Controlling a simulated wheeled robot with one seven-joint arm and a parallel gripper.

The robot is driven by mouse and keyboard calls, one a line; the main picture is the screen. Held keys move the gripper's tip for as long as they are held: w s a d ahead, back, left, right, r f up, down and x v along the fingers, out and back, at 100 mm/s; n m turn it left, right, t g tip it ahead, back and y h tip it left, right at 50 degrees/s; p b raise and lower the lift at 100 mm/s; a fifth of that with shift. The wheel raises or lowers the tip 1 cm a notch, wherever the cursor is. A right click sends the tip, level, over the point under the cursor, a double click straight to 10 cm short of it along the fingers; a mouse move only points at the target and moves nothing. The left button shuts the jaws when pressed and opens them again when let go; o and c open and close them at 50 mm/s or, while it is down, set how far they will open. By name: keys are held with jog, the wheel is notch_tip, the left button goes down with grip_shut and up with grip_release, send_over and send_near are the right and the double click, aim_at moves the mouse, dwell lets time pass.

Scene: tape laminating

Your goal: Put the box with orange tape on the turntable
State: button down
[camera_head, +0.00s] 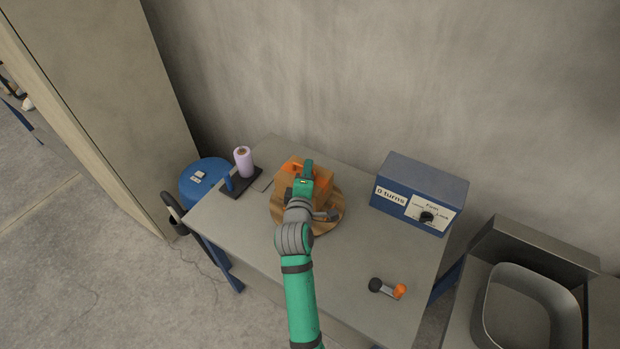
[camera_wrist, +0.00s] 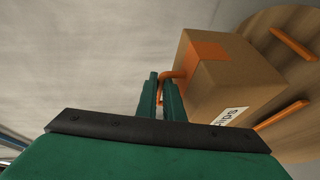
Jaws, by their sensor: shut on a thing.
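The cardboard box with orange tape (camera_head: 290,171) is at the turntable in the head view, partly hidden by my arm. In the wrist view the box (camera_wrist: 232,85) shows an orange tape patch, a white label and an orange handle (camera_wrist: 172,76) on its side. My gripper (camera_wrist: 163,88) is shut on that handle. The round wooden turntable (camera_head: 328,222) lies under the box in the head view. In the wrist view the turntable (camera_wrist: 290,60) shows behind the box with orange bars on it. I cannot tell whether the box touches the turntable.
A lilac roll on a dark stand (camera_head: 243,161) is left of the turntable. A blue control box (camera_head: 420,190) reading "0 turns" stands at the right. A small orange and black tool (camera_head: 388,289) lies at the front right. The table (camera_head: 235,222) is clear at its front left.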

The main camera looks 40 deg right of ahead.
jog(key=shift+s+d+f, duration=0.15)
jog(key=shift+d+f, duration=0.05)
jog(key=shift+f, duration=0.7)
jog(key=shift+s+d+f, duration=0.1)
jog(key=shift+d+f, duration=0.05)
jog(key=shift+f, duration=0.75)
jog(key=c, duration=2.3)
grip_release()
jog(key=shift+f, duration=0.25)
jog(key=o, duration=0.4)
